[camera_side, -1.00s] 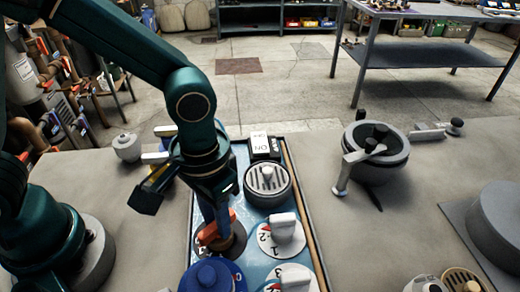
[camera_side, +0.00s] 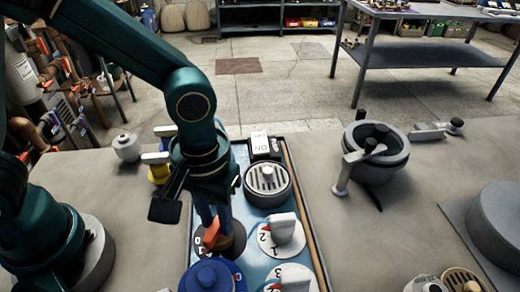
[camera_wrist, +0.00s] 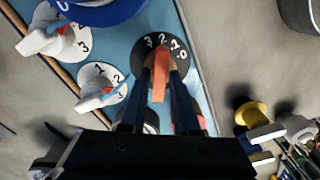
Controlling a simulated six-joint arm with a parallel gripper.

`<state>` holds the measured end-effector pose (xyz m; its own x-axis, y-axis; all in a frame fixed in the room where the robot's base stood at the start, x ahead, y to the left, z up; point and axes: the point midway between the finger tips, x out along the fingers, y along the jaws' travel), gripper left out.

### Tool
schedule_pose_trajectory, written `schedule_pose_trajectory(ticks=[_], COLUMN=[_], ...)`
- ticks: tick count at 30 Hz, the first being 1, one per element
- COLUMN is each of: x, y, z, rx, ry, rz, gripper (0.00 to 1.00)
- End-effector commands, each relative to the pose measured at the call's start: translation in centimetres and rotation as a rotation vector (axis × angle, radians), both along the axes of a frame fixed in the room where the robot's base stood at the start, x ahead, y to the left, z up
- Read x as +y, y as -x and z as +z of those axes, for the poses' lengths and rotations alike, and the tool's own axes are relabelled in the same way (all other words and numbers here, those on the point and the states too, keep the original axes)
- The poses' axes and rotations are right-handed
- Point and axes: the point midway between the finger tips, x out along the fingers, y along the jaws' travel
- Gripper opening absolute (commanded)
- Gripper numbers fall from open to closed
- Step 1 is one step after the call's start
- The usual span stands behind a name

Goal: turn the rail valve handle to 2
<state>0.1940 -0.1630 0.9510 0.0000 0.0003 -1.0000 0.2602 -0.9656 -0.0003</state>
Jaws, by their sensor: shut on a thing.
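An orange valve handle (camera_wrist: 159,85) sits on a round dark dial (camera_wrist: 140,55) marked 3, 2, 1 and 0, which I take to be the rail valve. In the wrist view its far end lies close to the 2. In the side view the orange handle (camera_side: 213,231) and dark dial (camera_side: 236,243) are partly hidden by my arm. My gripper (camera_wrist: 160,68) points down, with one finger on each side of the handle, and is shut on it. The side view also shows my gripper (camera_side: 212,218) at the handle.
White dials with pale handles (camera_side: 283,229) stand to the right on the blue panel. A blue round part (camera_side: 212,277) is close in front of the dark dial. A drain-like round grate (camera_side: 267,182) and an ON block (camera_side: 260,143) are behind. A grey pot (camera_side: 376,150) stands farther right.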

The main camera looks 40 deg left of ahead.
Motion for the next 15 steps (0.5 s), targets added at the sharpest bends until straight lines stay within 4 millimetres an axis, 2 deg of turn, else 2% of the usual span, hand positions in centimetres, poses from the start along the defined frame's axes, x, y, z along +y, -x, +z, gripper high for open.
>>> schedule_pose_trajectory(ticks=[3,4,5,6,15], x=[-0.03,-0.03,-0.03,-0.02,-0.02], y=[0.01,0.01,0.02,0.01,-0.01], z=[0.08,0.08,0.08,0.07,0.13], rx=[0.001,0.001,0.001,0.001,0.0], ry=[0.001,0.001,0.001,0.001,0.001], rz=[0.0,0.0,0.0,0.0,-0.001], gripper=[0.0,0.33,0.45,0.5,0.5])
